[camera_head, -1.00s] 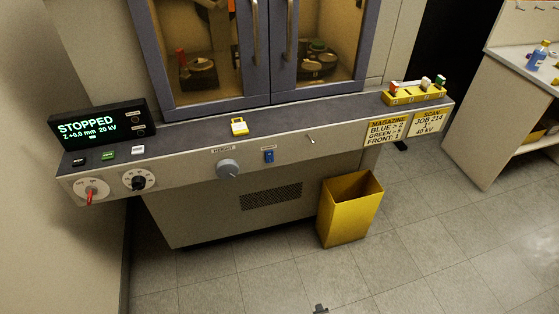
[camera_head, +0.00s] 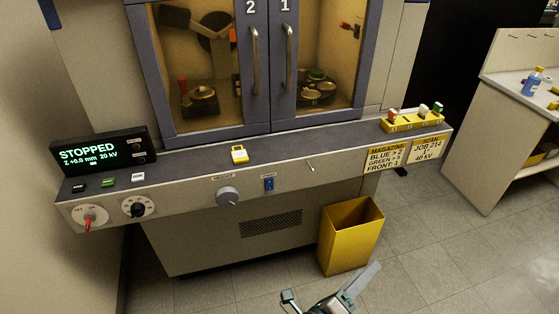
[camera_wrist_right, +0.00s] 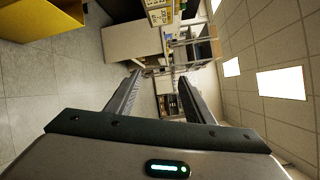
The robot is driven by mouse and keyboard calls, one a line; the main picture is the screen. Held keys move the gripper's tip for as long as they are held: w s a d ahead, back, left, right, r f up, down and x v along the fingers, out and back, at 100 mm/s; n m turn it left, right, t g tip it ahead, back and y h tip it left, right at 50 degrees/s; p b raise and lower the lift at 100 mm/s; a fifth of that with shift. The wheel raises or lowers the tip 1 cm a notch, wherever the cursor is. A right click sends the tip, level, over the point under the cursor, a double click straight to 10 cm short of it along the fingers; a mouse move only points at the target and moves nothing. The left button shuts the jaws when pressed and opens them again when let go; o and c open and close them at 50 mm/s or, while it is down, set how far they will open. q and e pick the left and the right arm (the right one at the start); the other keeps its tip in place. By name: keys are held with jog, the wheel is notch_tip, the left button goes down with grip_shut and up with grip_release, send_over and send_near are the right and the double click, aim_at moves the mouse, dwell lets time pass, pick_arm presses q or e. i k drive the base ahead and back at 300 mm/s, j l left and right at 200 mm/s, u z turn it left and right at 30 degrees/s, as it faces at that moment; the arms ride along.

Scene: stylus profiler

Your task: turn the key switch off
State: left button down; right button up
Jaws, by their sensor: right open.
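The likely key switch is a red-handled switch (camera_head: 89,219) on a round white plate at the far left of the machine's front panel. Its handle points roughly downward; the plate's lettering is too small to read surely. My right gripper (camera_head: 326,289) is at the bottom of the head view, in front of the machine and far to the right of the switch. In the right wrist view its two fingers (camera_wrist_right: 160,76) are apart with nothing between them. My left gripper is not in view.
A black knob (camera_head: 138,208) sits just right of the switch. The display (camera_head: 100,151) reads STOPPED. A grey dial (camera_head: 228,196) and blue switch (camera_head: 269,184) are mid-panel. A yellow bin (camera_head: 350,238) stands on the floor near my right gripper. Floor at right is clear.

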aim_at(90, 218)
jog(key=u, duration=1.4)
